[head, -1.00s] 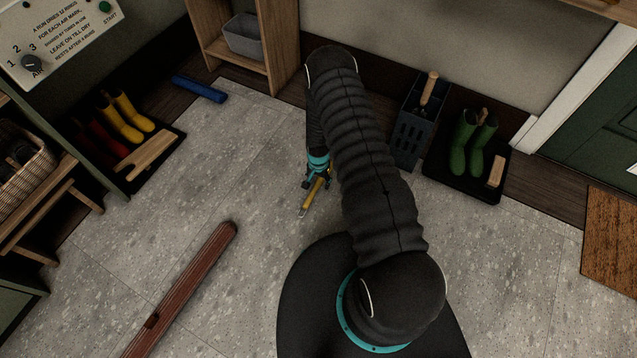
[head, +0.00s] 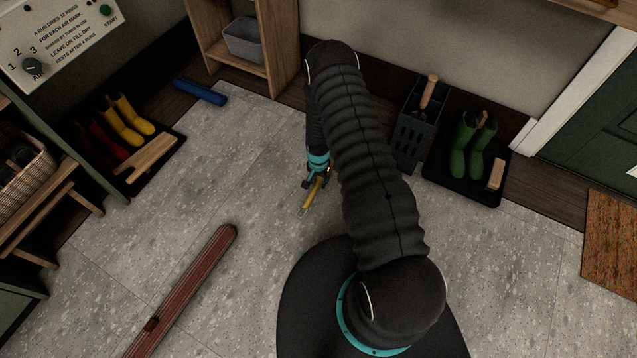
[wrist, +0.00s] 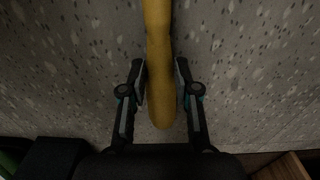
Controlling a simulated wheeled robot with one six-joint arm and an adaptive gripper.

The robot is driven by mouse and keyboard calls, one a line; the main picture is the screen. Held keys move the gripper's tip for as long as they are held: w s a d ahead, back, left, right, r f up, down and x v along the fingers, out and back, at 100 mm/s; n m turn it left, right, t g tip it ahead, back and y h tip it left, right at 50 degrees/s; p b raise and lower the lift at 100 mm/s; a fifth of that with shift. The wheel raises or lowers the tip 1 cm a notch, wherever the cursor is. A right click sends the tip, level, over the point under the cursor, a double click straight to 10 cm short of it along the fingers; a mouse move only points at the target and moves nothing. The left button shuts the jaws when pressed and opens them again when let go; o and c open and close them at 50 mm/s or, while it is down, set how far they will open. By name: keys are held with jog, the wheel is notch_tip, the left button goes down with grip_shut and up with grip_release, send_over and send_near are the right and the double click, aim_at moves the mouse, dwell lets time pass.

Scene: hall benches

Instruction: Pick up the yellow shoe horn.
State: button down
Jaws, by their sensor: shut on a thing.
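The yellow shoe horn (head: 312,194) is a long, thin yellow piece beneath the end of my arm in the head view. In the wrist view the shoe horn (wrist: 160,60) runs from the top edge down between the fingers, its rounded end just past the pads. My gripper (wrist: 160,85) is shut on it, one pad at each side. In the head view my gripper (head: 317,180) is small and partly hidden by my arm. I cannot tell whether the shoe horn touches the floor.
A brown-red beam (head: 185,290) lies on the floor at the left. Yellow and red boots (head: 122,120) stand on a tray at the upper left. Green boots (head: 472,145) stand on a black tray (head: 440,180) at the right. The speckled floor (head: 255,180) around my gripper is clear.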

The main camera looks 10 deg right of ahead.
notch_tip(320, 180, up, 2)
jog(key=s+d+r, duration=0.6)
jog(key=d, duration=0.4)
jog(key=shift+r, duration=0.4)
